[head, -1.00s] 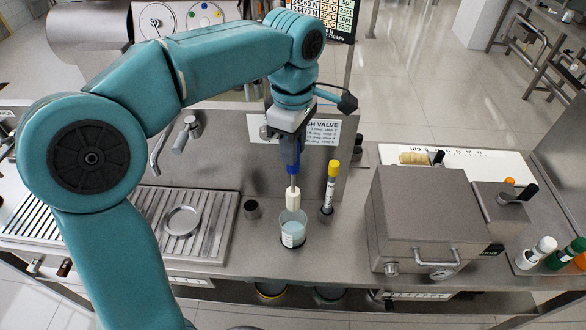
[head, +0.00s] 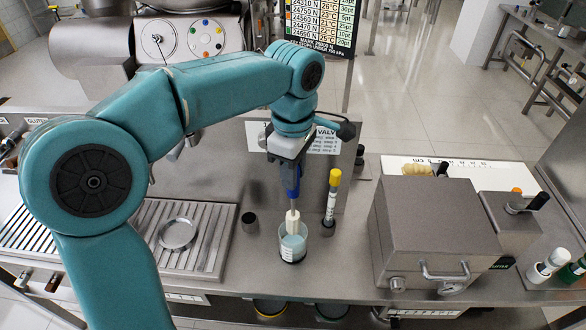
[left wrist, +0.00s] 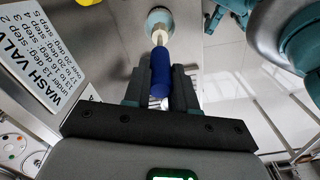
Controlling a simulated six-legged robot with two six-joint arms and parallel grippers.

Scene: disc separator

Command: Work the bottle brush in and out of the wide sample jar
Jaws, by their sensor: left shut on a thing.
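The bottle brush has a blue handle (head: 291,181) and a white head (head: 292,220). It hangs upright, head down, with the lower part of the head inside the mouth of the wide sample jar (head: 293,249). The jar is clear, with pale blue contents and white markings, and stands upright on the steel counter. My left gripper (head: 290,168) is shut on the blue handle, above the jar. In the left wrist view the handle (left wrist: 161,72) sits between the fingers, with the jar (left wrist: 159,22) beyond. My right gripper is not in view.
A yellow-capped tube (head: 332,195) stands just right of the jar, and a small dark cup (head: 249,221) stands to its left. A grey metal box (head: 430,230) is farther right. A round dish (head: 177,233) lies on the ribbed drainer at left.

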